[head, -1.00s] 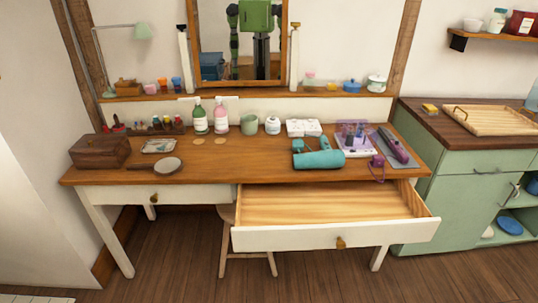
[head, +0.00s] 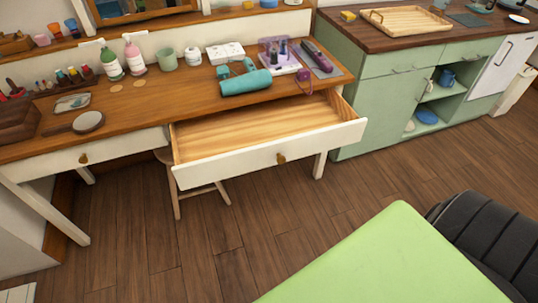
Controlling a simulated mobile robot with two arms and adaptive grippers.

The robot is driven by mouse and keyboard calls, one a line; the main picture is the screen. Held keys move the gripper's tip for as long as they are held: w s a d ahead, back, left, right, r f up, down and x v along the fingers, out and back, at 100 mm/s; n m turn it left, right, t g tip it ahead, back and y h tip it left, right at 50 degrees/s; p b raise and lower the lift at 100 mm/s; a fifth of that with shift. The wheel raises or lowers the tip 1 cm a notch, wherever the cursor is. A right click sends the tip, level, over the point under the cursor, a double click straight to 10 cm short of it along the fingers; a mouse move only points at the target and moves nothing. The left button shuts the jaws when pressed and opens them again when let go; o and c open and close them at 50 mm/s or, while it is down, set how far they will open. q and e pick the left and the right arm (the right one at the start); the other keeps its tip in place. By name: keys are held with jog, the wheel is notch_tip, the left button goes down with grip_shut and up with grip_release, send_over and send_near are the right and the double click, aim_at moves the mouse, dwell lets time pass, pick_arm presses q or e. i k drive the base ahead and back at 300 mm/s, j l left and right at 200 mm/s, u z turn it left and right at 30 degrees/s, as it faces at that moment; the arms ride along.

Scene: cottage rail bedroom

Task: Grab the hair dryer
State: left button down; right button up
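What looks like the hair dryer is a teal object (head: 245,84) with a thick rounded barrel, lying on its side on the wooden dressing table (head: 150,103). It is near the table's front edge, just behind the pulled-out drawer (head: 262,150). Smaller teal parts show behind the barrel, and I cannot tell their exact shape. Neither of my grippers is in view, and nothing touches the teal object.
The open drawer is empty and juts out in front. A clear purple-tinted organizer (head: 280,58), a purple styling tool (head: 316,55) and a white box (head: 226,53) stand close by. A green cabinet (head: 385,100) is at right. A stool (head: 178,200) sits under the table.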

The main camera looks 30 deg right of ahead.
aim_at(254, 80)
jog(key=i+l, duration=0.2)
jog(key=l, duration=0.25)
jog(key=i+l+z, duration=0.15)
jog(key=l, duration=0.25)
jog(key=i+l, duration=0.25)
jog(key=l, duration=0.2)
jog(key=k+z, duration=0.05)
